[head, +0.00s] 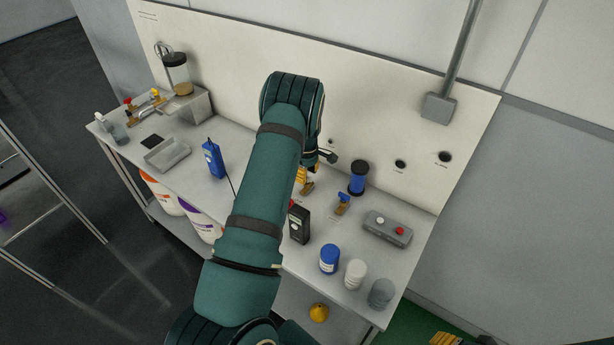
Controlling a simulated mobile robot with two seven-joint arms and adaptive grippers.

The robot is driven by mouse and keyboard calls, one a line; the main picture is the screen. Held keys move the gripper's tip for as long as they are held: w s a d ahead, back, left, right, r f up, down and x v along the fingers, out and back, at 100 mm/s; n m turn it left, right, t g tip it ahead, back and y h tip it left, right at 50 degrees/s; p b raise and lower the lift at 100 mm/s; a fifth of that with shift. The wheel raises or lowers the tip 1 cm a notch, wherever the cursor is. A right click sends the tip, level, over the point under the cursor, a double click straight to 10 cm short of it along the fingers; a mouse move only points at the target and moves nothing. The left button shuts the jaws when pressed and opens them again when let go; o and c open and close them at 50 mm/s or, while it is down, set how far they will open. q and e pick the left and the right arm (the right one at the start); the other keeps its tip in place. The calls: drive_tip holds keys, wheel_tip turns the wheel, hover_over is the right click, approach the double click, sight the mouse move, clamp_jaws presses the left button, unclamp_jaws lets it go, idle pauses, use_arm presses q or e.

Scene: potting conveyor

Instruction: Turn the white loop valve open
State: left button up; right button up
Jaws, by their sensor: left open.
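I cannot make out a white loop valve for certain; my left arm covers the middle of the bench. Brass fittings (306,187) show just right of that arm, their handle hidden or too small to tell. A brass valve with a blue handle (343,203) stands to their right. My left gripper (328,156) is open beyond the forearm, above the back of the bench near the panel. It is mostly hidden by my wrist, and I see nothing held in it.
The bench (262,270) carries a black meter (299,223), blue spool (358,178), button box (387,229), several jars (329,259), a blue handheld device (212,158) and a grey tray (167,154). Red and yellow valves (144,107) stand far left. The back panel (380,120) limits reach.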

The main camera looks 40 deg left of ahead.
use_arm(q)
drive_tip(key=shift+f, duration=0.7)
drive_tip(key=shift+c, duration=0.4)
clamp_jaws()
